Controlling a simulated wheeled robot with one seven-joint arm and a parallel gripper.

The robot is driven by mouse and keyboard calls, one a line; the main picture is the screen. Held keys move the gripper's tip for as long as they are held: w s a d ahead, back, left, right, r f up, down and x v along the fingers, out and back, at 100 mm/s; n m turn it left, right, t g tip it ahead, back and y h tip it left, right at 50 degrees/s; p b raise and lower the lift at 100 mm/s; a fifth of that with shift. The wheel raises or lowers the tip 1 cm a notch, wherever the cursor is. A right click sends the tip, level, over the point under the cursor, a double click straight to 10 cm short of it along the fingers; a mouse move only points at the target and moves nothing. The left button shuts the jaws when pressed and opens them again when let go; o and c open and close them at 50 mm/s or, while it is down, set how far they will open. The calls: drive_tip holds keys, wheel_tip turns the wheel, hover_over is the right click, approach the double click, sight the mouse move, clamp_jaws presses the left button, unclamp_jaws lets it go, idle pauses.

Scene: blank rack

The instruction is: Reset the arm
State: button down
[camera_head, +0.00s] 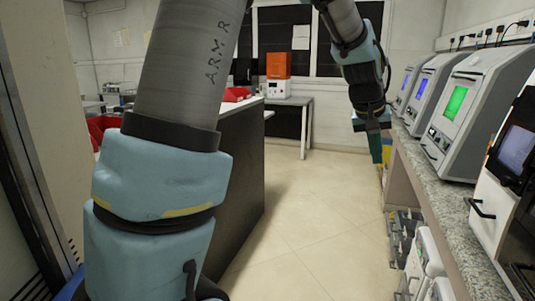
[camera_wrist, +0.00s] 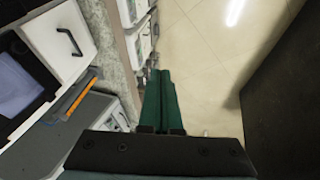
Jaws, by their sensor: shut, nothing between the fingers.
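My arm rises in the left of the head view and comes down again at the upper right. My gripper (camera_head: 376,148) hangs there with its green fingers pointing down, beside the left edge of the right-hand counter. In the wrist view my gripper (camera_wrist: 165,76) shows its two green fingers side by side, touching, with nothing between them. It is shut and empty.
The stone counter (camera_head: 452,227) on the right carries several grey machines with screens (camera_head: 454,104). White containers (camera_head: 424,255) stand beneath it. A dark-sided bench (camera_head: 240,165) stands left of centre. An orange and white device (camera_head: 278,74) is at the back. The floor (camera_head: 315,205) between is clear.

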drive_tip(key=a+f+n+y, duration=0.1)
drive_tip(key=a+f, duration=0.2)
drive_tip(key=a, duration=0.7)
drive_tip(key=a+f+n+y, duration=0.1)
drive_tip(key=a+f, duration=0.2)
drive_tip(key=a, duration=0.6)
drive_tip(key=s+a+f+n+y, duration=0.1)
drive_tip(key=s+a+f, duration=0.2)
drive_tip(key=a, duration=0.5)
drive_tip(key=s+a+f+g+y, duration=0.1)
drive_tip(key=s+a+f, duration=0.1)
drive_tip(key=s+a, duration=0.4)
drive_tip(key=shift+s+a+f+n, duration=0.25)
drive_tip(key=shift+a+f+n, duration=0.15)
drive_tip(key=shift+a, duration=0.65)
